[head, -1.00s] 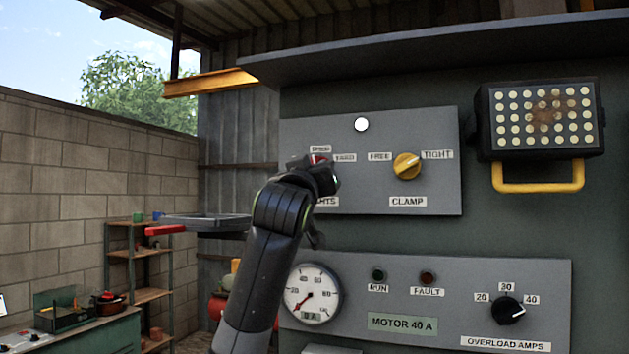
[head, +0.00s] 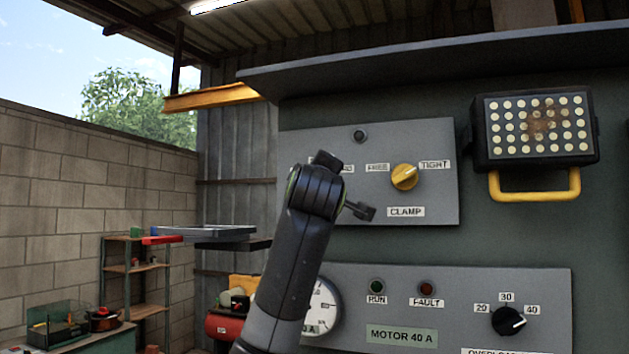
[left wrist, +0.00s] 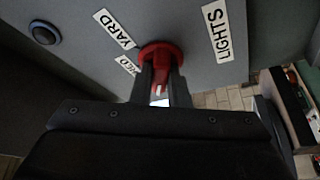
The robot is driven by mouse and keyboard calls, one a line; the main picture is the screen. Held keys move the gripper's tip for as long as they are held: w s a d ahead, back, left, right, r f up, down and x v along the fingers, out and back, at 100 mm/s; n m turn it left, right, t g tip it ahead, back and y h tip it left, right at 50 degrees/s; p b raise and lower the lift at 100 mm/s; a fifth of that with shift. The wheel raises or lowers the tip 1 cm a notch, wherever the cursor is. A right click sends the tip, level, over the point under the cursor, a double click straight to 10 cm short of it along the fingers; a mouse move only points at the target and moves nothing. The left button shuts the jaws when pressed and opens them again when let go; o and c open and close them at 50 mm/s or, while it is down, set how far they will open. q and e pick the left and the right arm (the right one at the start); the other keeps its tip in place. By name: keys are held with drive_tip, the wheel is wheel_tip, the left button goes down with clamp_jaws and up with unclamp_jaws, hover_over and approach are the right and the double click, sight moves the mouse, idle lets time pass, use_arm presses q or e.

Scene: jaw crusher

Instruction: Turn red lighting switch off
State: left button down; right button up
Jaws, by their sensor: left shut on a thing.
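The red lighting switch (left wrist: 161,50) is a round red knob on a grey panel, seen in the left wrist view between labels reading YARD, SHED and LIGHTS. My left gripper (left wrist: 161,78) is shut on its grip, with one dark finger on each side. A small white mark shows low between the fingers; which label the knob points to I cannot tell. In the head view my left arm covers the switch and my fingertips. The round indicator lamp (head: 360,136) above on the panel is dark. My right gripper is not in view.
A yellow CLAMP knob (head: 404,177) sits right of my arm on the same panel. A floodlight (head: 535,130) with a yellow handle hangs farther right. The motor panel (head: 450,300) with gauge and overload knob is below. A lit tube (head: 222,5) hangs under the roof.

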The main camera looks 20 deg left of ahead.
use_arm(q)
drive_tip(key=shift+f+n+g, duration=0.1)
drive_tip(key=shift+n+g, duration=0.2)
drive_tip(key=shift+n, duration=0.2)
drive_tip(key=c, duration=1.4)
unclamp_jaws()
drive_tip(key=b+v, duration=0.8)
drive_tip(key=v, duration=0.9)
drive_tip(key=shift+s+d+b, duration=0.15)
drive_tip(key=shift+d+b, duration=0.05)
drive_tip(key=shift+b, duration=0.1)
drive_tip(key=shift+f, duration=0.2)
